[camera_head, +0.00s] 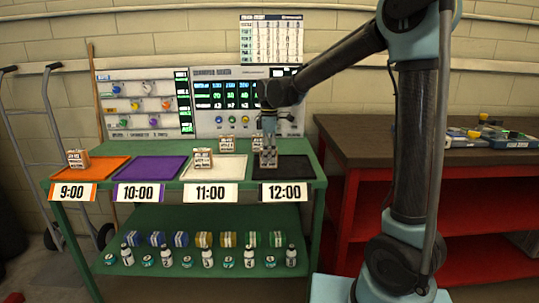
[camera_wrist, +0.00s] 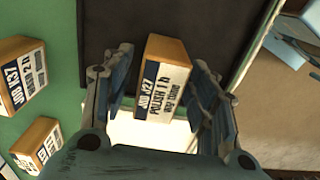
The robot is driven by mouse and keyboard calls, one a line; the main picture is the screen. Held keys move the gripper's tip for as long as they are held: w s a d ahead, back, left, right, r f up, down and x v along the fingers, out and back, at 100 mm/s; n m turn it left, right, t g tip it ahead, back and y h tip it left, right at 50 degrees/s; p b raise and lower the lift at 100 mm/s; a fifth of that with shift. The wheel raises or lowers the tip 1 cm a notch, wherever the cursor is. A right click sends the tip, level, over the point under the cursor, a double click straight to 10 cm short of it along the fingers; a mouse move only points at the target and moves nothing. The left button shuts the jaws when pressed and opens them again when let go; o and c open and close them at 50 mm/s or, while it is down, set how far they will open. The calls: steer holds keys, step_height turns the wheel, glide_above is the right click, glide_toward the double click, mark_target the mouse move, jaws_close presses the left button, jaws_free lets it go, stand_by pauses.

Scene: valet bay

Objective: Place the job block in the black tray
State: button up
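A wooden job block (camera_wrist: 160,80) with a white and blue printed label is between the fingers of my gripper (camera_wrist: 163,85) in the wrist view. A gap shows between the left finger and the block, and the right finger is close beside it. The fingers look open around it. In the head view, my gripper (camera_head: 268,144) points down at the block (camera_head: 268,159), which is at the left part of the black tray (camera_head: 296,170). The black tray also shows behind the block in the wrist view (camera_wrist: 110,25). I cannot tell whether the block rests on it.
Orange (camera_head: 112,163), purple (camera_head: 152,169) and white (camera_head: 222,173) trays stand to the left on the green bench. Other labelled blocks are near the back (camera_head: 227,145), on the white tray (camera_head: 203,158) and by the orange tray (camera_head: 77,158). A brown workbench (camera_head: 375,140) stands right.

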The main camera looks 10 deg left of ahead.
step_height(320, 180, up, 12)
stand_by(0.7)
